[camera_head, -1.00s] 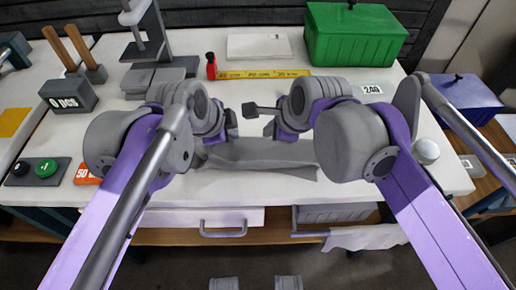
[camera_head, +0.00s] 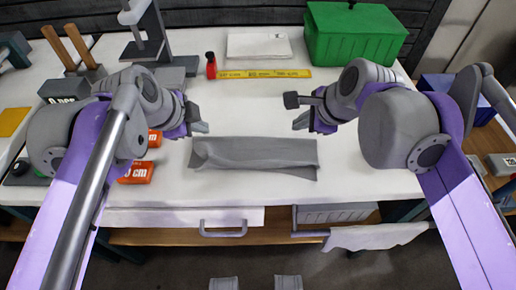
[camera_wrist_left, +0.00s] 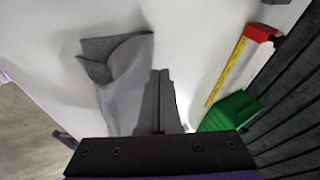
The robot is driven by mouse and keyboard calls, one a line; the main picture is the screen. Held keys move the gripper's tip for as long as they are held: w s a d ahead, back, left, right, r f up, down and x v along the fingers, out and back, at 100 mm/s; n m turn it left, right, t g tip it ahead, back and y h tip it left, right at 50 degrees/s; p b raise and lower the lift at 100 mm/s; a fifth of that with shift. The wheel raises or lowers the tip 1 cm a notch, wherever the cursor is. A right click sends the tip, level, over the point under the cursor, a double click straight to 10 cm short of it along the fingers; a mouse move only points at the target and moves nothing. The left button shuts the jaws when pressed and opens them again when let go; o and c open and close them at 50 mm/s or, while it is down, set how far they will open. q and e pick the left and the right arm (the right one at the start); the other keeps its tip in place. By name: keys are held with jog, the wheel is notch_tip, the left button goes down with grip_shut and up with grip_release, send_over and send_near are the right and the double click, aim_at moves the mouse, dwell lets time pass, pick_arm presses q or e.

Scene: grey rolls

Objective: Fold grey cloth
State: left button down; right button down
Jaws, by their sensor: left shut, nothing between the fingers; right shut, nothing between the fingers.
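The grey cloth (camera_head: 262,156) lies on the white table as a long, narrow folded strip, with a raised fold at its left end. Its left end also shows in the left wrist view (camera_wrist_left: 122,75). My left gripper (camera_head: 203,127) is shut and empty, just above and left of the cloth's left end. In the left wrist view its fingers (camera_wrist_left: 161,78) are together beside the cloth. My right gripper (camera_head: 297,124) is shut and empty, beyond the cloth's far edge near its right end. Neither gripper holds the cloth.
Orange labelled blocks (camera_head: 137,172) lie left of the cloth. The table between ruler and grey cloth is clear.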

pick_arm(q)
jog(key=shift+f, duration=0.1)
jog(key=shift+f, duration=0.3)
pick_arm(e)
jog(key=shift+r, duration=0.1)
jog(key=shift+f, duration=0.4)
pick_arm(q)
jog(key=shift+r, duration=0.1)
pick_arm(e)
jog(key=shift+r, duration=0.1)
